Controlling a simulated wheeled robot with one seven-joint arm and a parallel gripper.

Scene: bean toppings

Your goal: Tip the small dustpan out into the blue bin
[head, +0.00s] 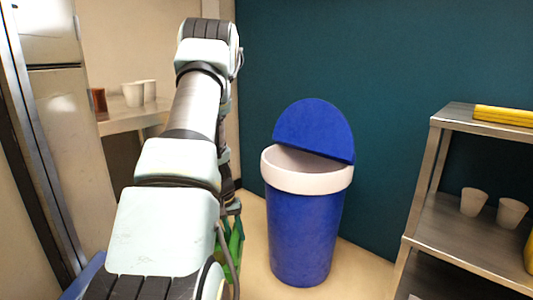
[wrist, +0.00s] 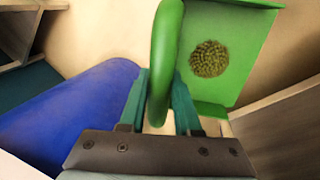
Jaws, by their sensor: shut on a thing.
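The blue bin (head: 303,235) stands on the floor in the middle of the head view, with a white rim and its blue half-round lid (head: 315,130) tilted up, leaving an opening at the front. In the wrist view the blue bin (wrist: 70,110) is at the left. The green dustpan (wrist: 240,30) is in the wrist view, with a round heap of small greenish beans (wrist: 208,59) on its pan. My gripper (wrist: 160,105) is shut on the dustpan's handle. In the head view my arm hides most of the dustpan; green parts show beside it, left of the bin.
A metal shelf (head: 450,150) with white cups (head: 473,202) and yellow items stands right of the bin. A counter (head: 130,118) with cups is at the back left. A steel cabinet is at the far left. Some floor between bin and shelf is clear.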

